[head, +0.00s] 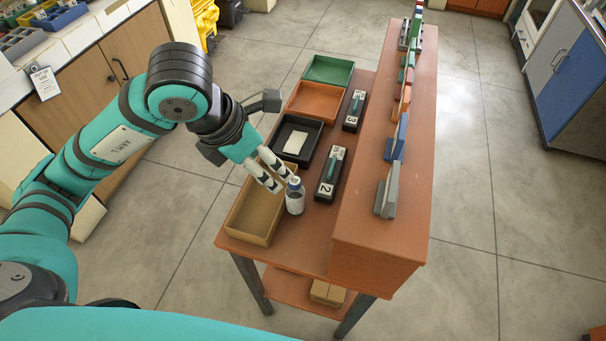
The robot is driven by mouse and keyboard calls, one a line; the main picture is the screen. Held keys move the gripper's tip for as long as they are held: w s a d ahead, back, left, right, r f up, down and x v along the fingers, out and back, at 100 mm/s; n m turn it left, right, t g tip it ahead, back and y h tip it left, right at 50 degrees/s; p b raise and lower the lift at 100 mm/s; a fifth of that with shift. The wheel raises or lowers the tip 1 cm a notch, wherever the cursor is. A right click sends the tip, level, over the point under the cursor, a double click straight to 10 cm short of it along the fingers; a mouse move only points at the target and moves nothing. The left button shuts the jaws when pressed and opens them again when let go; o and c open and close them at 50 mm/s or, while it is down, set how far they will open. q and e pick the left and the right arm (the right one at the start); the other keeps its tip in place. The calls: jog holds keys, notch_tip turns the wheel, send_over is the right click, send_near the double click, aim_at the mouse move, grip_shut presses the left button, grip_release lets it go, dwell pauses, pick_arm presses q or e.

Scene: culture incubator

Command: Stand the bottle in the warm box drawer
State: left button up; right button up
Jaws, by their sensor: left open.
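The bottle (295,201), small and pale with a dark blue band and a light top, stands upright on the brown table beside the tan tray. My left gripper (281,182) is open, with its two pale fingers pointing down toward the upper part of the bottle from the left. The fingertips are very close to it; I cannot tell whether they touch it. No open warm box drawer can be made out in this view. My right gripper is not in view.
The table holds a tan tray (234,219), a black tray (313,148) with a white item, an orange tray (335,106) and a green tray (326,67). Two dark numbered holders (326,187) lie right of them. A raised shelf (363,228) with upright coloured pieces borders the right side.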

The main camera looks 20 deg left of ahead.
pick_arm(q)
send_over(290, 187)
jog(key=s+a, duration=0.1)
jog(key=s, duration=0.1)
notch_tip(290, 187, down, 7)
jog(key=p+x, duration=0.1)
jog(key=x, duration=0.2)
jog(key=shift+w+a, duration=0.2)
jog(key=shift+w+d+f, duration=0.15)
jog(key=shift+w+f, duration=0.05)
jog(key=shift+f, duration=0.55)
jog(key=p+x, duration=0.1)
jog(key=x, duration=0.3)
jog(key=shift+w+d+f, duration=0.1)
jog(key=shift+w+f, duration=0.2)
jog(key=shift+f, duration=0.1)
grip_shut()
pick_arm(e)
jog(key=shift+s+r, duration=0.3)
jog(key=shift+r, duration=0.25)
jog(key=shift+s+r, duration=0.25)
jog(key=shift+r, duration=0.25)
